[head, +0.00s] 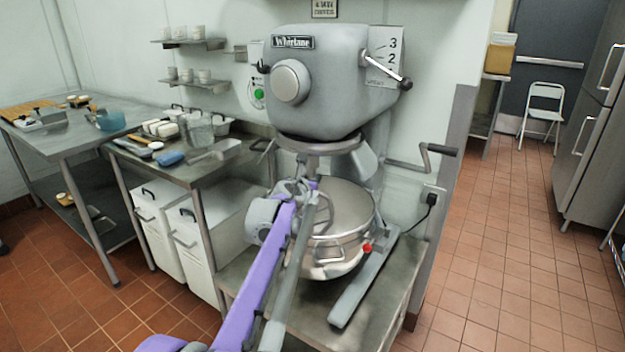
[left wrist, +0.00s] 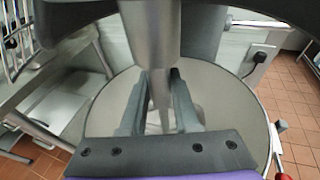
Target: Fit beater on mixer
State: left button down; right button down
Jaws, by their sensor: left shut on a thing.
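The grey mixer (head: 335,95) has a rounded head with a "Whirlane" plate, and its steel bowl (head: 345,210) stands below. My left gripper (head: 298,190) is under the head, over the bowl's left side. In the left wrist view the two fingers (left wrist: 158,105) are shut around a grey metal shank, which I take to be the beater (left wrist: 152,65). The shank runs up toward the dark underside of the mixer head; I cannot tell whether it is seated there. The beater's lower part is mostly hidden by the gripper. My right gripper is not in view.
A crank handle (head: 437,151) sticks out at the mixer's right. A red knob (head: 367,248) sits near the bowl rim. The mixer stands on a steel table (head: 395,300). A side table (head: 200,170) with tubs and utensils is at left.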

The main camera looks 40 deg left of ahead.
pick_arm(q)
jog(key=c, duration=0.6)
grip_release()
jog(key=shift+s+d+r, duration=0.1)
jog(key=shift+s+r, duration=0.05)
jog(key=shift+c, duration=0.2)
jog(key=shift+o, duration=0.4)
jog(key=p+v, duration=0.1)
jog(key=v, duration=0.9)
jog(key=shift+s+d, duration=0.15)
jog(key=shift+s, duration=0.15)
